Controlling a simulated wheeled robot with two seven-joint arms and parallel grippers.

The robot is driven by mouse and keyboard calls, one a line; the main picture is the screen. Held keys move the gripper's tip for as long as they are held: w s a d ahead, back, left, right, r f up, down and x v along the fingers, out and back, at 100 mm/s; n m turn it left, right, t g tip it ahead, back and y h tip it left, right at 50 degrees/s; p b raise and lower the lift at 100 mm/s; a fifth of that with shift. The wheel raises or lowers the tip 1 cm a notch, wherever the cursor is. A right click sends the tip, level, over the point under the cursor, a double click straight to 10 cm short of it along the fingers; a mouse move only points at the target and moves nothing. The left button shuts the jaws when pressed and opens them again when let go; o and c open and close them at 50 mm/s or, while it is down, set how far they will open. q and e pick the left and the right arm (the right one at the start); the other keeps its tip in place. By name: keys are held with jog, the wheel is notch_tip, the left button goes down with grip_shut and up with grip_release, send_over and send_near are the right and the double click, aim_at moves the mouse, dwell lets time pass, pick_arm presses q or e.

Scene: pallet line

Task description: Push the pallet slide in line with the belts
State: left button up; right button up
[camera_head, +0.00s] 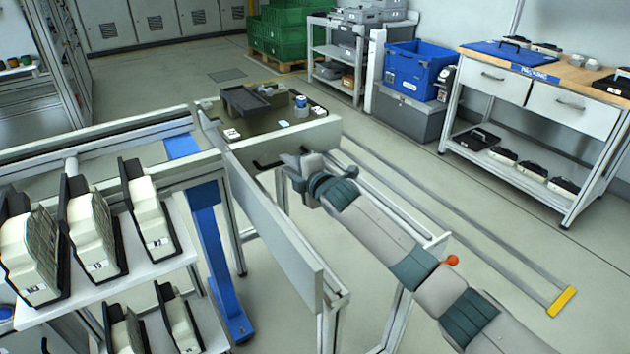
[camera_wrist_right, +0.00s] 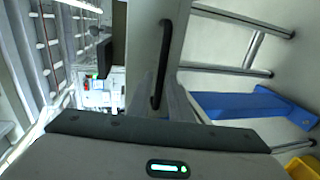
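The pallet slide (camera_head: 325,132) is a dark-topped carriage with a pale front panel, standing behind the long grey rail in the head view. A dark bin and small items sit on its top. Its black bar handle (camera_wrist_right: 166,50) shows in the right wrist view on a pale panel. My right gripper (camera_head: 290,165) is at the handle in the head view. In the right wrist view the handle's lower end lies between the fingers (camera_wrist_right: 160,100); whether they clamp it is unclear. A belt frame (camera_head: 95,137) runs in from the left. My left gripper is out of view.
Floor rails run right to a yellow end piece (camera_head: 562,301). A rack with grey-cream cases (camera_head: 95,235) stands front left, near a blue post (camera_head: 218,265). A workbench (camera_head: 490,85) and blue crate (camera_head: 415,72) stand back right. Floor beside the rails is clear.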

jog(key=v, duration=1.3)
jog(key=shift+s+d, duration=0.2)
jog(key=shift+s, duration=0.05)
jog(key=shift+r, duration=0.1)
